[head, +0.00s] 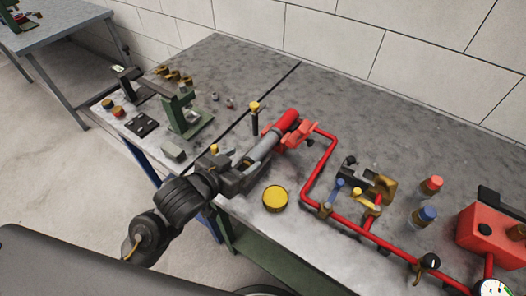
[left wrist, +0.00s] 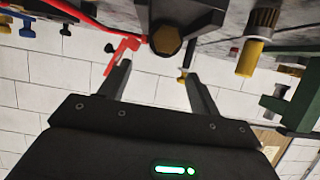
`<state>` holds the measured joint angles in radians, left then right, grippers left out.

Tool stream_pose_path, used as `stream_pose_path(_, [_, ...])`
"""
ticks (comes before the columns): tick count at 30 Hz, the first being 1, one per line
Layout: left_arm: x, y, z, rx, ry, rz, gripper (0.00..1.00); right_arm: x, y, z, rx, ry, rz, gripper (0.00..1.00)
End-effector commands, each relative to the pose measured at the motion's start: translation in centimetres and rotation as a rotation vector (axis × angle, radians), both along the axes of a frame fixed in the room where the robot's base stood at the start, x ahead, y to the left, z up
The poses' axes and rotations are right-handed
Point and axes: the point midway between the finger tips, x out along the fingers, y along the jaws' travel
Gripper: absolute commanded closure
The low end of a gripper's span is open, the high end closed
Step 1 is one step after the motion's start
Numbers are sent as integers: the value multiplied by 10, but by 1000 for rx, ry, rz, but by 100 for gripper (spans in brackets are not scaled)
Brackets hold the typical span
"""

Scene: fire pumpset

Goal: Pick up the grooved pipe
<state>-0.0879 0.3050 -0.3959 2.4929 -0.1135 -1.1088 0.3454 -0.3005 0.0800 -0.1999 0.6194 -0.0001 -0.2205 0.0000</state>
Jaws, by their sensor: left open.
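A red cylinder (head: 288,121), which looks like the grooved pipe, lies at a red stand (head: 297,135) on the bench. A grey cylindrical length (head: 264,145) is in line with it and runs down toward my left gripper (head: 240,168). My left gripper is at the lower end of the grey length. Whether they touch is unclear. In the left wrist view, its fingers (left wrist: 160,88) are apart with nothing between the tips. A dark part with a gold hexagonal face (left wrist: 167,39) shows beyond them. My right gripper is out of view.
Bent red piping (head: 320,175) runs to the right, past bottles and a red box (head: 490,228). A green press (head: 186,116) and small parts stand on the left. The back of the bench is clear.

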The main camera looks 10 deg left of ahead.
Motion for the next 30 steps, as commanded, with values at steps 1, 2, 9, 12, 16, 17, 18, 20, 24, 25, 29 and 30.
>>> stream_pose_path(1, [7,-3,-3,-1,0,0,37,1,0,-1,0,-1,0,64])
stream_pose_path(2, [11,-5,-5,0,1,0,37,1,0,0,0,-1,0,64])
stream_pose_path(9, [24,-11,-10,0,0,-3,37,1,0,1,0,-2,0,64])
stream_pose_path(12, [26,-12,-11,0,1,-4,37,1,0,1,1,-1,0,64])
stream_pose_path(16, [40,-18,-16,-1,1,-4,37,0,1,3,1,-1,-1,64])
stream_pose_path(17, [44,-20,-18,-2,1,-3,37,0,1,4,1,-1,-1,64])
stream_pose_path(18, [49,-22,-20,-2,1,-3,37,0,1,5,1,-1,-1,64])
stream_pose_path(20, [57,-25,-24,-1,1,-4,37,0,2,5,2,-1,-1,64])
stream_pose_path(24, [67,-29,-29,-1,-1,-4,37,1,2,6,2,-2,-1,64])
stream_pose_path(25, [68,-29,-30,-1,-1,-4,37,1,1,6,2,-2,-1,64])
stream_pose_path(29, [69,-30,-30,0,-1,-4,37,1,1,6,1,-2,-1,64])
stream_pose_path(30, [69,-30,-30,0,-1,-4,37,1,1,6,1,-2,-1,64])
